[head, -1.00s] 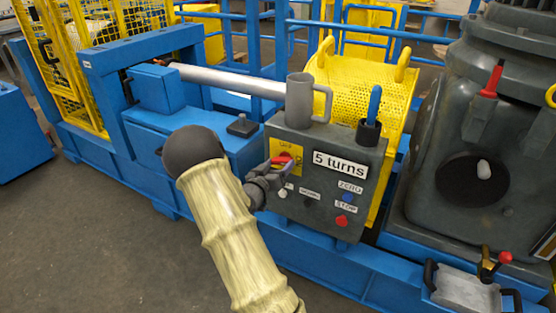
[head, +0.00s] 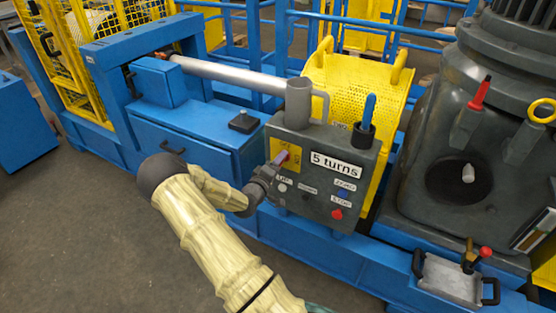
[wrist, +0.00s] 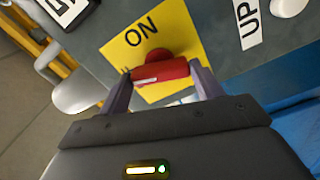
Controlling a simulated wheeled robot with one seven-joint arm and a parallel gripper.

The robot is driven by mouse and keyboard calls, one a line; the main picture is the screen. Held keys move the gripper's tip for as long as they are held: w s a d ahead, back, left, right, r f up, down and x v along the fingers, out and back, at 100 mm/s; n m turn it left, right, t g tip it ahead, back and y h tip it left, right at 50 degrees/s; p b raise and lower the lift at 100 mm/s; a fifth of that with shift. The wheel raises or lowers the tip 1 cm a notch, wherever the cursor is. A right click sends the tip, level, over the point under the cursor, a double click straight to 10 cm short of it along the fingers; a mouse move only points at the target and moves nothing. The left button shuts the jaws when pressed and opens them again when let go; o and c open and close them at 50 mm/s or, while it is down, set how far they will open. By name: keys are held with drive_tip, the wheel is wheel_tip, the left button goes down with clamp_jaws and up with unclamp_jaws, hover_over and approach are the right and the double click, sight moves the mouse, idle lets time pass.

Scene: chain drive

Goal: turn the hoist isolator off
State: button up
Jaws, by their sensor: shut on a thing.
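The hoist isolator is a red rotary handle (wrist: 162,73) with a pale stripe, on a yellow plate (wrist: 178,30) marked ON. In the head view the plate (head: 291,150) is at the upper left of the grey control box (head: 335,188), and the handle is mostly hidden by my fingers. My gripper (wrist: 163,80) is shut on the red handle, one finger at each end of it. In the head view my gripper (head: 281,160) reaches the box from the left.
A grey mug (head: 298,102) and a dark cup with a blue-handled tool (head: 365,125) stand on the box. A yellow mesh guard (head: 350,85) is behind. Open floor lies at the left front.

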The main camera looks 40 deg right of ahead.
drive_tip(key=n+p, duration=0.1)
drive_tip(key=n, duration=0.2)
drive_tip(key=shift+n, duration=0.3)
drive_tip(key=shift+f, duration=0.1)
drive_tip(key=o, duration=1)
drive_tip(key=shift+a, duration=0.15)
drive_tip(key=v, duration=1.7)
drive_tip(key=shift+s+a, duration=0.1)
drive_tip(key=shift+s, duration=0.05)
